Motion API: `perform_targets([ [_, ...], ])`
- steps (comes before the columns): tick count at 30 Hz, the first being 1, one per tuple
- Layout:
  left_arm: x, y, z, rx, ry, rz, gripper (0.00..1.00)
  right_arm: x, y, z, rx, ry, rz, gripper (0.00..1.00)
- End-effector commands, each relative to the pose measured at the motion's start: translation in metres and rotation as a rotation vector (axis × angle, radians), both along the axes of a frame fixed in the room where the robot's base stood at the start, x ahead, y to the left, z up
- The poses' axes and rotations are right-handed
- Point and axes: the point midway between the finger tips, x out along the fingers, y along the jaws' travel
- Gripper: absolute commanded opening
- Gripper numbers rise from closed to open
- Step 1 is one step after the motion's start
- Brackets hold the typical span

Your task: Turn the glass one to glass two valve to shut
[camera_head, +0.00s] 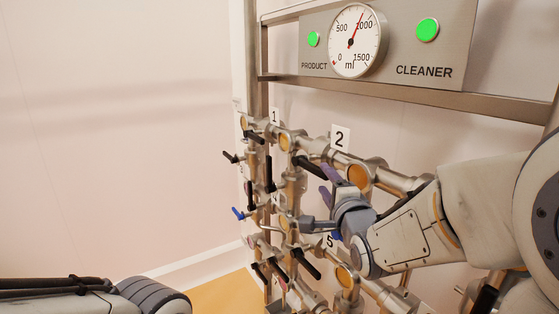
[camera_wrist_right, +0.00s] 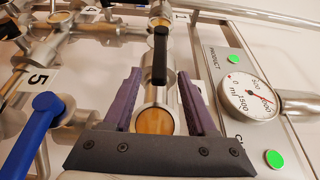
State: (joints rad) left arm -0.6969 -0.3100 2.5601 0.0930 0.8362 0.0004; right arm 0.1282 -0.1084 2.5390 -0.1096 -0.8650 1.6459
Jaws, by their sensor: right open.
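The valve between glass one (camera_head: 284,141) and glass two (camera_head: 359,177) has a black lever (camera_head: 310,166). The lever lies roughly along the pipe joining the two glasses. In the right wrist view the lever (camera_wrist_right: 160,57) runs up the picture, between amber glass two (camera_wrist_right: 155,121) below and glass one (camera_wrist_right: 158,22) above. My right gripper (camera_head: 322,180) is open, its purple fingers beside the lever's near end. In the wrist view the gripper (camera_wrist_right: 160,76) has one finger on each side of the lever's lower end, with gaps; contact is not visible. My left gripper is not in view.
A panel (camera_head: 385,72) with a dial gauge (camera_head: 356,40) and green PRODUCT and CLEANER lights is above the pipes. Other black levers and a blue lever (camera_head: 239,213) crowd below and left. Another blue lever (camera_wrist_right: 35,135) is left of my fingers in the wrist view.

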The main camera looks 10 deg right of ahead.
Motion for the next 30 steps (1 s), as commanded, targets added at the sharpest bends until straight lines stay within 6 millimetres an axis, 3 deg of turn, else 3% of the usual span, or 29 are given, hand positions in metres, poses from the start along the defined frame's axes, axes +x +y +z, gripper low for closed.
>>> perform_targets([
  [1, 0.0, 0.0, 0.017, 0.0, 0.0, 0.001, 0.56, 0.005, 0.0, 0.006, 0.001, 0.008, 0.001, 0.57],
  [13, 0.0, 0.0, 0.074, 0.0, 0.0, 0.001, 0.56, 0.041, -0.001, 0.004, -0.002, 0.009, 0.001, 0.57],
  [21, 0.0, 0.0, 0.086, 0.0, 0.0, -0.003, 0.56, 0.081, -0.003, 0.001, -0.004, 0.003, 0.001, 0.57],
  [30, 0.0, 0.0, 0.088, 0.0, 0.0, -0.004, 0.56, 0.091, -0.003, -0.001, -0.004, 0.002, 0.001, 0.57],
])
